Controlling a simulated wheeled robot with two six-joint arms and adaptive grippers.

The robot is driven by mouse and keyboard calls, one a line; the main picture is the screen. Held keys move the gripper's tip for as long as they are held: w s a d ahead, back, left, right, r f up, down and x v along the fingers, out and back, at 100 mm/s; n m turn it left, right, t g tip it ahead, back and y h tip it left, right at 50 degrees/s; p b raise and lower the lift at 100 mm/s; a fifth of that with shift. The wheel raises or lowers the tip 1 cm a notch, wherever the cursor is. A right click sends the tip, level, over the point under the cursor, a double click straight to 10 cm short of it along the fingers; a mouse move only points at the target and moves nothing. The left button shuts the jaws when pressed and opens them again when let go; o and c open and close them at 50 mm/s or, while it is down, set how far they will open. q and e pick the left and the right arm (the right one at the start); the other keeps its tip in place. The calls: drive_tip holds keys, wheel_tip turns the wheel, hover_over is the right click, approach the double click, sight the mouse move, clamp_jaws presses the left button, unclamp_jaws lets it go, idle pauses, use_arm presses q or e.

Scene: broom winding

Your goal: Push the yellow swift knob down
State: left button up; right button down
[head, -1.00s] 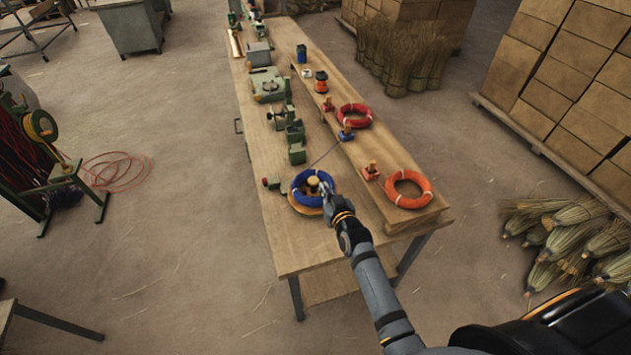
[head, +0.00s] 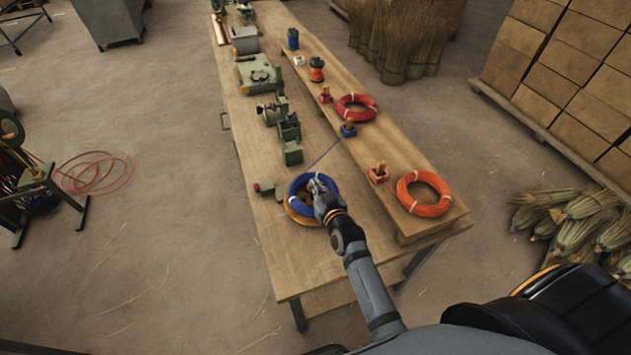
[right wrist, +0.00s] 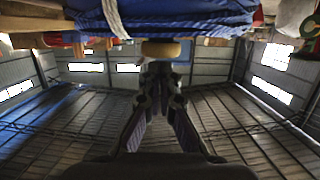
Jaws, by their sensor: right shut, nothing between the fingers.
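The blue wire coil (head: 298,188) lies on the round wooden swift (head: 300,217) at the near end of the bench. My right gripper (head: 318,183) is shut and empty, over the middle of the coil, and covers most of the knob in the head view. In the right wrist view the yellow knob (right wrist: 160,49) is just past my shut fingertips (right wrist: 161,68). I cannot tell whether they touch. The coil (right wrist: 175,18) fills the top of that view. My left gripper is not in view.
A small green device with a red button (head: 264,188) sits left of the swift. An orange coil (head: 423,210) and a red coil (head: 356,99) lie on the raised shelf to the right. Green machines (head: 288,127) stand further back. The bench front (head: 295,270) is clear.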

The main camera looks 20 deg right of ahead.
drive_tip(key=shift+s+f, duration=0.15)
drive_tip(key=shift+s, duration=0.05)
drive_tip(key=shift+w, duration=0.15)
wheel_tip(320, 180, down, 3)
drive_tip(key=shift+r+b, duration=0.1)
drive_tip(key=shift+b, duration=0.95)
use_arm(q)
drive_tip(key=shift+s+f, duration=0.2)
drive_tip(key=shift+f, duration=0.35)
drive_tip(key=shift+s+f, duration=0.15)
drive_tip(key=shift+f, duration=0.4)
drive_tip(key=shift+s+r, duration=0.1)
use_arm(e)
drive_tip(key=shift+r, duration=0.1)
